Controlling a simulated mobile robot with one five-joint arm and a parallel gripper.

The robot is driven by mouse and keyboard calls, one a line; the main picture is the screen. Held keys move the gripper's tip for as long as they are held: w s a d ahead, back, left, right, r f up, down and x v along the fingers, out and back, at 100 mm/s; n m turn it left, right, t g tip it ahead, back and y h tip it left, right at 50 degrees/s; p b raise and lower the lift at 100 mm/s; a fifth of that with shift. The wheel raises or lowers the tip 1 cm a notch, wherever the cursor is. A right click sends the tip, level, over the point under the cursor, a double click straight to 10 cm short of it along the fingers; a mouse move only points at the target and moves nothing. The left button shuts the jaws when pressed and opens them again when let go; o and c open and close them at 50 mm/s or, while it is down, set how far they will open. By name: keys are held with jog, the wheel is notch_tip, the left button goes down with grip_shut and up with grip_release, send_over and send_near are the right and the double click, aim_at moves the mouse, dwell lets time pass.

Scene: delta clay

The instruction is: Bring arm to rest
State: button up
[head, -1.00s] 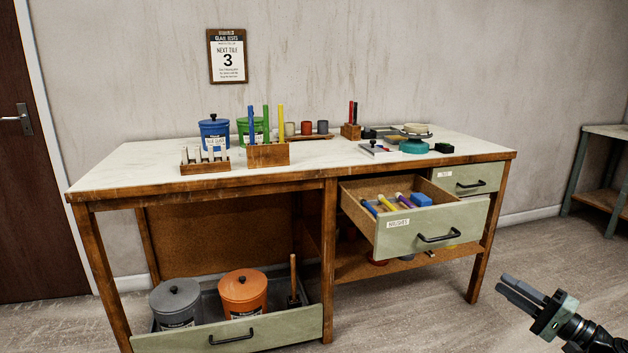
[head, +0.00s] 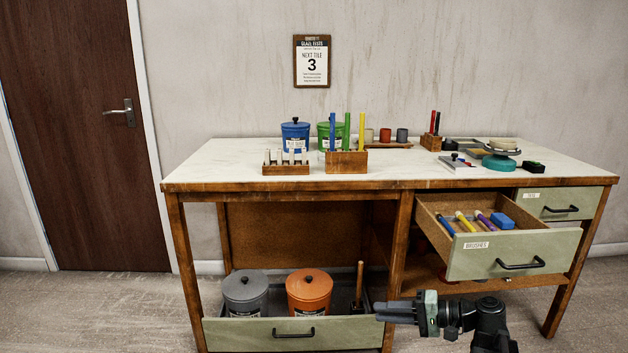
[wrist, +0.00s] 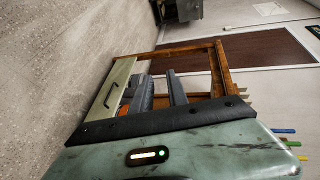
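My gripper (head: 380,311) shows low in the head view, right of centre, in front of the bench. Its fingers point left, near the right end of the lower drawer front; I cannot tell the exact gap to it. The wrist view is turned sideways and shows the two fingers (wrist: 160,88) apart with nothing between them. My gripper is open and empty. Part of my arm shows behind it at the bottom of the head view.
The workbench (head: 205,178) fills the middle. Its brushes drawer (head: 495,258) is pulled out, holding brushes and a blue block. The lower drawer (head: 240,330) is out too, with a grey tub (head: 246,295) and an orange tub (head: 310,292). Floor at left is clear.

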jog(key=s+a+f+n+g+h, duration=0.1)
jog(key=a+f+g+h, duration=0.15)
jog(key=a, duration=0.35)
jog(key=s+a+f+n+g+h, duration=0.1)
jog(key=a+f+g, duration=0.1)
jog(key=a+f, duration=0.25)
jog(key=s+f+n+g+h+p, duration=0.1)
jog(key=s+f+n+h, duration=0.1)
jog(key=s+f+h, duration=0.4)
jog(key=w+d+f+h, duration=0.2)
jog(key=d+f+h, duration=0.15)
jog(key=d, duration=0.35)
notch_tip(320, 180, up, 38)
jog(key=h+p, duration=0.1)
jog(key=p, duration=3.7)
jog(key=shift+d, duration=0.25)
jog(key=shift+w, duration=0.1)
